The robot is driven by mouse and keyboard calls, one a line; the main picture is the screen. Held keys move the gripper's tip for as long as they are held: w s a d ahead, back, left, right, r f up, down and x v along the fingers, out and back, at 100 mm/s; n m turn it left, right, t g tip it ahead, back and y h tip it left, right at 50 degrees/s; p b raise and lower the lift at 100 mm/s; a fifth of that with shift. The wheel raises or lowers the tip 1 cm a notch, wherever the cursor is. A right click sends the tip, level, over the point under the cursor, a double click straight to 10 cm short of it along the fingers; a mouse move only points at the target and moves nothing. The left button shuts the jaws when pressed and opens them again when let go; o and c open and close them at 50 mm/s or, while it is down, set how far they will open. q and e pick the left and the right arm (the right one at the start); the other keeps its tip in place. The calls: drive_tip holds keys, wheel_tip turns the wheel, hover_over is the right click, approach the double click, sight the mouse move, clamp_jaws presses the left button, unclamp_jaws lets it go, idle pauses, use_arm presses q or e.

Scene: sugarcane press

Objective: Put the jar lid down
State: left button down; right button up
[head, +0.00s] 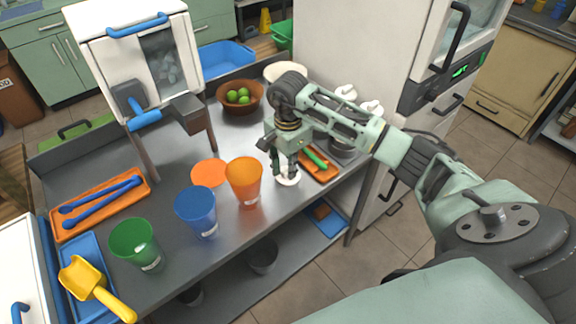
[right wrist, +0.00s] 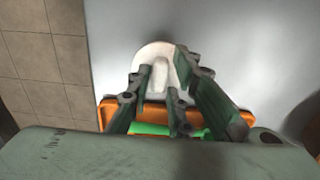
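The jar lid (head: 288,181) is a white disc with a raised knob. In the head view it is below the fingertips of my right gripper (head: 286,170), near the table's front edge. In the right wrist view the lid (right wrist: 150,52) lies beyond my right gripper (right wrist: 161,72), with its knob between the two fingers. The fingers look closed on the knob. The lid looks level and at or close to the tabletop; I cannot tell if it touches. My left gripper is not in view.
An orange tray (head: 331,172) with a green-handled tool is right beside the lid. An orange cup (head: 244,181), a blue cup (head: 196,212) and a green cup (head: 135,244) stand to the left. A brown bowl of limes (head: 224,103) is behind. Bare table (head: 165,178) shows between the cups and the press.

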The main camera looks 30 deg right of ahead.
drive_tip(key=shift+o, duration=1)
drive_tip(key=shift+r, duration=0.3)
wheel_tip(320, 180, up, 12)
drive_tip(key=b, duration=0.1)
drive_tip(key=shift+b, duration=0.4)
drive_tip(key=shift+s+f, duration=0.1)
drive_tip(key=shift+f, duration=0.15)
